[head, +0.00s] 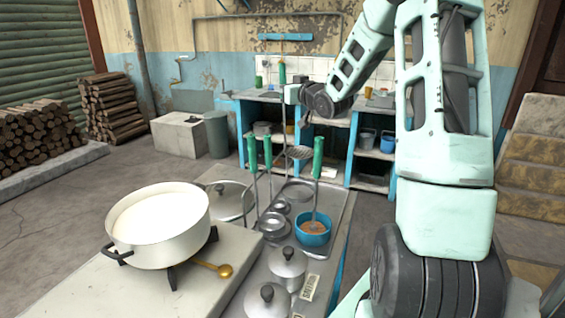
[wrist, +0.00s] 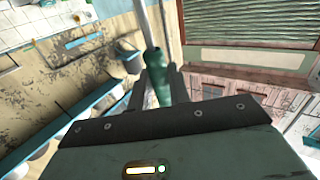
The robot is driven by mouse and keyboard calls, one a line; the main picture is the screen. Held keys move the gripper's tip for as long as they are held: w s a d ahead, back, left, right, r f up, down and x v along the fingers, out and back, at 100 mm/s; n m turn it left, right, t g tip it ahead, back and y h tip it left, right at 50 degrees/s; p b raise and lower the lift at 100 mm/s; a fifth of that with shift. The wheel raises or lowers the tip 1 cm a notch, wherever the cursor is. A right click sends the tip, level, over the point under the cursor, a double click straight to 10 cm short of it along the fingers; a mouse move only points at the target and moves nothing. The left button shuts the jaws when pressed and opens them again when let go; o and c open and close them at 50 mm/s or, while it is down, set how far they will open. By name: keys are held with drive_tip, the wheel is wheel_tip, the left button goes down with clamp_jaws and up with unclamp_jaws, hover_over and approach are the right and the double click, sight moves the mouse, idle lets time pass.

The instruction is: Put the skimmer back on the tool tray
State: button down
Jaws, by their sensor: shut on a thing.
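My gripper (head: 289,93) is shut on the green handle of the skimmer (head: 282,73), holding it upright with its thin shaft hanging down. The round perforated head appears below, over the far part of the metal tool tray (head: 335,203); whether it touches anything is unclear. In the wrist view the skimmer's green handle (wrist: 158,82) sits between the fingers of my gripper (wrist: 155,84), and its shaft runs out of the top of the picture. Its head is not visible there.
A blue bowl (head: 313,232) with a green-handled tool (head: 318,158) stands on the tray. Two more upright green handles (head: 260,150) are left of it.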

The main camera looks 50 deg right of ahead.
sight(285, 134)
wheel_tip(285, 134, down, 15)
drive_tip(key=shift+r, duration=0.1)
idle(0.3)
drive_tip(key=shift+f, duration=0.2)
drive_tip(key=c, duration=1.3)
unclamp_jaws()
drive_tip(key=shift+r, duration=0.1)
drive_tip(key=shift+r, duration=0.1)
drive_tip(key=s+a+b, duration=0.1)
drive_tip(key=s+a, duration=0.1)
drive_tip(key=s, duration=0.9)
drive_tip(key=shift+s+a+b, duration=0.15)
drive_tip(key=shift+s+b, duration=0.2)
drive_tip(key=shift+s, duration=0.05)
